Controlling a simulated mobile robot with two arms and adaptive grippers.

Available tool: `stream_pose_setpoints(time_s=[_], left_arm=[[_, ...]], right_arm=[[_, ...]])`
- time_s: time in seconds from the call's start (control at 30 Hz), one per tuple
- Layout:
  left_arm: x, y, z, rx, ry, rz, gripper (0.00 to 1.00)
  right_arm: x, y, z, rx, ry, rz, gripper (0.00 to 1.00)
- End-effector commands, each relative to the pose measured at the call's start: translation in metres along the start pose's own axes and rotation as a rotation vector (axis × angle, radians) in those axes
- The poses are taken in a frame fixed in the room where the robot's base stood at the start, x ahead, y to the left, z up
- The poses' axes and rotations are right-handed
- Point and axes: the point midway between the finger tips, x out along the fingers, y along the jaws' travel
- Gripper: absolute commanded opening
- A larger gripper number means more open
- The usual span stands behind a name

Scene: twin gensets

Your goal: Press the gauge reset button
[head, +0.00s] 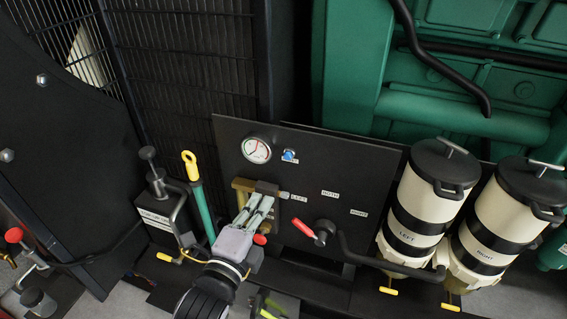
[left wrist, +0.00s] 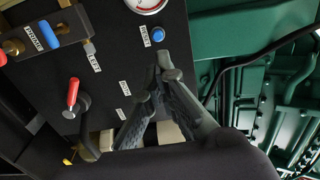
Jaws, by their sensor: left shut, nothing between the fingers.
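The blue reset button (head: 289,155) sits on the black panel (head: 350,165), right beside the round white gauge (head: 257,149). My left gripper (head: 268,190) is shut and empty in front of the panel. In the head view its tips are below and left of the button. In the left wrist view the tips (left wrist: 166,72) are just below the button, apart from it in the picture. My right gripper is not in view.
A red-handled selector valve (head: 301,228) sits low on the panel, right of my gripper. Two cream filter canisters (head: 412,215) stand further right. A yellow-ringed dipstick (head: 190,165) is on the left.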

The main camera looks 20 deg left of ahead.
Motion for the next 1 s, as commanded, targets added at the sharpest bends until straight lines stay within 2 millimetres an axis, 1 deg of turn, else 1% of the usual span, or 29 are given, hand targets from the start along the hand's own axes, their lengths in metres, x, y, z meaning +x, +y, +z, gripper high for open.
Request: stream_pose_setpoints(time_s=[0.13, 0.23, 0.37, 0.6, 0.7, 0.83, 1.0], left_arm=[[0.005, 0.0, 0.0, -0.001, 0.0, 0.0, 0.0], [0.017, -0.002, 0.0, -0.001, -0.001, -0.001, 0.0], [0.041, -0.003, 0.0, -0.001, -0.001, -0.001, 0.0], [0.093, -0.003, 0.0, -0.003, -0.001, 0.0, 0.0], [0.111, -0.003, 0.0, -0.004, 0.0, 0.0, 0.0], [0.128, -0.002, 0.0, -0.002, 0.0, 0.001, 0.0], [0.139, 0.0, 0.0, -0.002, 0.001, 0.0, 0.0]], right_arm=[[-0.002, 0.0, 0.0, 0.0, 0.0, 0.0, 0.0], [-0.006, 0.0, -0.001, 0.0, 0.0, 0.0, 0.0], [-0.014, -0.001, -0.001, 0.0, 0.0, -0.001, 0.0], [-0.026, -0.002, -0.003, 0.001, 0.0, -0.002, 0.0], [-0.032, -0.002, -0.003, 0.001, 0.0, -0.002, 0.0], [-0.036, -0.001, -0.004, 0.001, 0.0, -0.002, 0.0], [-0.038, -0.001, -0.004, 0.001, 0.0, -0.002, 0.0]])
